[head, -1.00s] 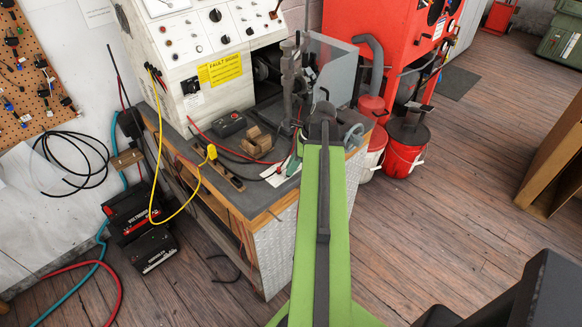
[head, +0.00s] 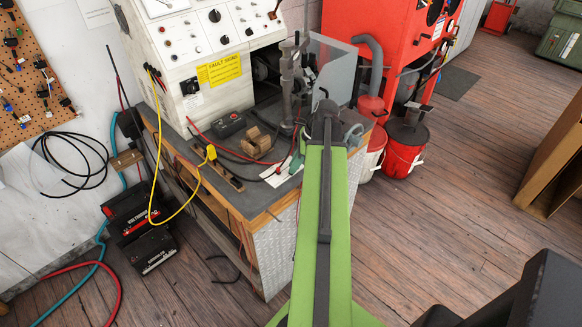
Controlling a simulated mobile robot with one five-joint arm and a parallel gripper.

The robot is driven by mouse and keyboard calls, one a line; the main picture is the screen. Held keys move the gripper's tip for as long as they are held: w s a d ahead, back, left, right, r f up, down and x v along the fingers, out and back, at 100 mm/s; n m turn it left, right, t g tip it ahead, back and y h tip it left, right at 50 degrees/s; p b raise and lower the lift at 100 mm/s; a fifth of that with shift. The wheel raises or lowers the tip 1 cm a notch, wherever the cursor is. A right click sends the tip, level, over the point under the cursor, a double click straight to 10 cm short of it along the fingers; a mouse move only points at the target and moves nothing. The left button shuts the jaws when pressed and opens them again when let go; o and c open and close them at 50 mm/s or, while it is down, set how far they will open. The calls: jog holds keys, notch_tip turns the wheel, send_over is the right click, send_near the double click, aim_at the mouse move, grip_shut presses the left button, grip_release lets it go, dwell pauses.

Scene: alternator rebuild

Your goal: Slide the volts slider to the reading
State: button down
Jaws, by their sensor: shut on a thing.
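The white test console (head: 196,55) at the back of the bench carries knobs, switches and the lower edges of meters. My green arm link reaches up from the bottom centre to a dark joint in front of the bench's right end. My gripper's fingers cannot be made out; they seem hidden beyond that joint. What they touch is also hidden.
Batteries (head: 135,215) and cables lie at left. The wooden floor (head: 440,225) at right is mostly clear.

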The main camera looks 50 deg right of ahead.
jog(key=shift+a, duration=0.1)
jog(key=c, duration=1.4)
grip_release()
jog(key=p+v, duration=1.6)
jog(key=v, duration=0.1)
jog(key=shift+d+r, duration=0.15)
jog(key=shift+d, duration=0.05)
jog(key=shift+a, duration=0.1)
